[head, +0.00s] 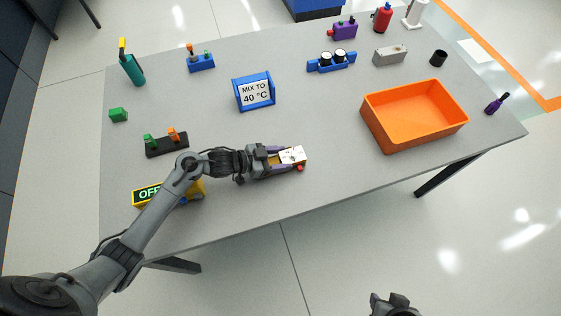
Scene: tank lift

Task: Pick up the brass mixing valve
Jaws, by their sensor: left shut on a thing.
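The brass mixing valve (292,156) appears as a small brass-coloured body with a white top face and a red knob at its right front. It lies just above or on the grey table, left of the orange bin; I cannot tell if it touches the table. My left gripper (283,160) is shut on it from the left, one finger along its far side and one along its near side. The fingers hide part of its body. My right gripper (393,304) shows only partly at the bottom edge, off the table's near side; its jaw opening is unclear.
The grey table (330,195) is clear near the front. An orange bin (415,118) stands to the right. A "MIX TO 40 °C" sign (254,92) stands behind the valve. A black base with green and orange parts (166,143) and a yellow "OFF" box (148,195) sit by my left arm.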

